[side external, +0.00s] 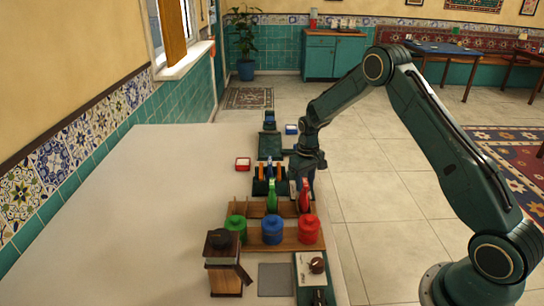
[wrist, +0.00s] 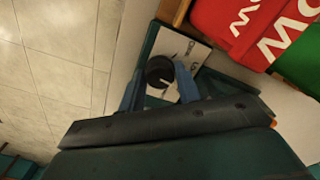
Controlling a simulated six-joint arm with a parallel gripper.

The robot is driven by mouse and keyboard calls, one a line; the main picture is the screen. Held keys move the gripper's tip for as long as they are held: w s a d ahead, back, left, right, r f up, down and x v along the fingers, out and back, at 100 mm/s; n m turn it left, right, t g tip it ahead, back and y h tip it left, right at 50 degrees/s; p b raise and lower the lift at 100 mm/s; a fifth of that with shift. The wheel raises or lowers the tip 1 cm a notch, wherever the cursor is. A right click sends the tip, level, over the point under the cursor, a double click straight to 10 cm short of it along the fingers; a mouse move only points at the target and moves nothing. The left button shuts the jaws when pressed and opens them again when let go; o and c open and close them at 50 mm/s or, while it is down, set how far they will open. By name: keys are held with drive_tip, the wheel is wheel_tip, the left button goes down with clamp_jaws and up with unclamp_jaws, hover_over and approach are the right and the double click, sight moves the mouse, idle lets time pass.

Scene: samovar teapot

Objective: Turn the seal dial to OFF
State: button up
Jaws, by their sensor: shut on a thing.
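The black seal dial (wrist: 160,70) sits on a white label plate (wrist: 175,42) set in a dark green panel (wrist: 147,48). The plate has small dark lettering, too blurred to read for sure, and I cannot tell which mark the dial points at. My gripper (wrist: 158,84) has its blue fingers on either side of the dial and is shut on it. In the side external view my gripper (side external: 305,185) reaches down behind the red bottle, and the dial is hidden there.
A red bottle (side external: 304,197) and a green bottle (side external: 272,197) stand close to my gripper in a wooden rack. Blue (side external: 272,230), red (side external: 308,230) and green (side external: 236,226) canisters stand nearer the camera. The white counter (side external: 130,220) to the left is clear.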

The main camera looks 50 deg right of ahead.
drive_tip(key=shift+n, duration=1.2)
drive_tip(key=o, duration=1)
drive_tip(key=shift+r, duration=0.1)
wheel_tip(320, 180, up, 14)
drive_tip(key=shift+f, duration=0.15)
